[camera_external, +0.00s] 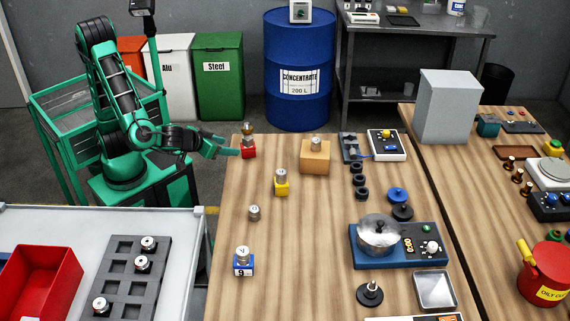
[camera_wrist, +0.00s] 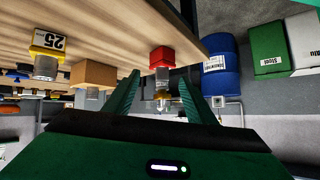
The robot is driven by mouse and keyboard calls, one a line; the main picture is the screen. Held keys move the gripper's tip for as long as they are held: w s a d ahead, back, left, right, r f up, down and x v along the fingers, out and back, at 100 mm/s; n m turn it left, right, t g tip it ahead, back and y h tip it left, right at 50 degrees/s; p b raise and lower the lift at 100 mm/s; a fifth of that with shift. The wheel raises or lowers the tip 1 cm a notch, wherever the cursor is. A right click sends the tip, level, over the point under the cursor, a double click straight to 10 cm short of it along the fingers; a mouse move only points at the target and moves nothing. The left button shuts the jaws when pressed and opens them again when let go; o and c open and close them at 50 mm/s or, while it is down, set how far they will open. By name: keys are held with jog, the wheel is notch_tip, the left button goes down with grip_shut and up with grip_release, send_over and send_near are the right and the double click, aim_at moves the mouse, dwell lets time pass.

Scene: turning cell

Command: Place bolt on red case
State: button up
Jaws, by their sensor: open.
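The red case (camera_external: 249,153) stands near the far left edge of the wooden table. In the wrist view, which is upside down, the red case (camera_wrist: 162,56) sits just beyond my fingertips. A silver part with a brass-coloured section (camera_external: 247,130) stands upright on the red case; it also shows in the wrist view (camera_wrist: 162,79). I cannot tell for sure that this is the bolt. My gripper (camera_external: 232,149) is at the table edge, close beside the red case. In the wrist view my gripper (camera_wrist: 157,78) is open, with the silver part in line between its fingers.
A yellow case (camera_external: 281,188) and a blue case (camera_external: 244,266) carry metal pieces, as does an orange-brown block (camera_external: 315,157). A loose metal piece (camera_external: 254,213) stands between them. A blue scale-like device (camera_external: 398,262) is to the right. The table's left middle has free room.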

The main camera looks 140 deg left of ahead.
jog(key=s+d+f+m+t+h, duration=0.15)
jog(key=s+d+m+h, duration=0.35)
jog(key=d, duration=0.6)
jog(key=s+d+f+m+t+h, duration=0.1)
jog(key=d+f+m+h, duration=0.15)
jog(key=d+m, duration=0.75)
jog(key=s+d+r+m+g+h, duration=0.1)
jog(key=s+d+r+m+h, duration=0.1)
jog(key=s+d+m, duration=0.6)
jog(key=s+d+h, duration=0.1)
jog(key=s+d, duration=0.5)
jog(key=shift+s+r+m, duration=0.2)
jog(key=shift+s+m, duration=0.15)
jog(key=shift+m, duration=0.05)
